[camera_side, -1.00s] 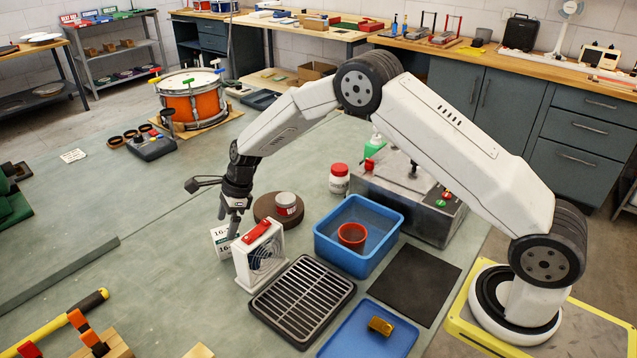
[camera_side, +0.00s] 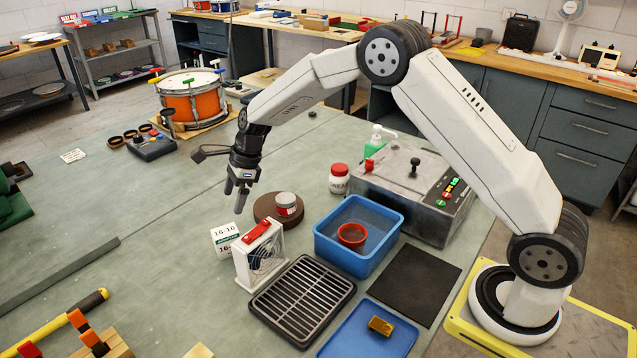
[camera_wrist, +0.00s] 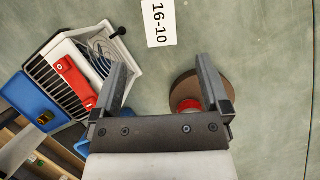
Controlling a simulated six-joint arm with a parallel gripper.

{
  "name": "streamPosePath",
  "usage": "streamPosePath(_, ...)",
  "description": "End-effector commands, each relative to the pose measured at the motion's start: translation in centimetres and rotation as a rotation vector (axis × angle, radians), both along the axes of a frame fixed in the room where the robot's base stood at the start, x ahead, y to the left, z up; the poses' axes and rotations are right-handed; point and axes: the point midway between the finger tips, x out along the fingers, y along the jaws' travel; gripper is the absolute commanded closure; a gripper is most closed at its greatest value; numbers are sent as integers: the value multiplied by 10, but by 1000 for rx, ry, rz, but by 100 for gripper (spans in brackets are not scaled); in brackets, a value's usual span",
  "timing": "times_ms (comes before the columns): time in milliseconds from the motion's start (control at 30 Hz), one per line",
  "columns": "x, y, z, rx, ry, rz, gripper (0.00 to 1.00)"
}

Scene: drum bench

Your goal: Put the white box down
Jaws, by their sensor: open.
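The white box (camera_side: 226,240), marked 16-10 with a green stripe, rests on the green bench top, just behind and left of the fan unit. Its white labelled top (camera_wrist: 159,22) shows at the upper edge of the wrist view. My gripper (camera_side: 240,202) hangs above the bench, up and slightly right of the box, apart from it. In the wrist view my gripper (camera_wrist: 170,90) has its fingers spread with nothing between them, and the box lies beyond the fingertips.
A brown disc (camera_side: 263,208) with a grey-and-red jar (camera_side: 287,204) is to the right. A blue bin (camera_side: 331,253) and black grate (camera_side: 303,300) lie nearer. Bench left of the box is clear.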

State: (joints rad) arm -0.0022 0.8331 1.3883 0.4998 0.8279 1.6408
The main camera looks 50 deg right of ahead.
Motion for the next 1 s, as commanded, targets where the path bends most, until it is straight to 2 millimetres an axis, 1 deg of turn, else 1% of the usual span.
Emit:
streamPosePath(267,-1,0,0,-3,-3,7,3)
streamPosePath(467,-13,-5,5,-43,-36,92,3)
streamPosePath(667,-41,-14,15,-131,-106,290,3)
streamPosePath(767,-60,-20,20,-185,-144,417,3)
streamPosePath(867,-81,-26,24,-240,-181,556,3)
streamPosePath(1000,-115,-35,30,-322,-234,777,3)
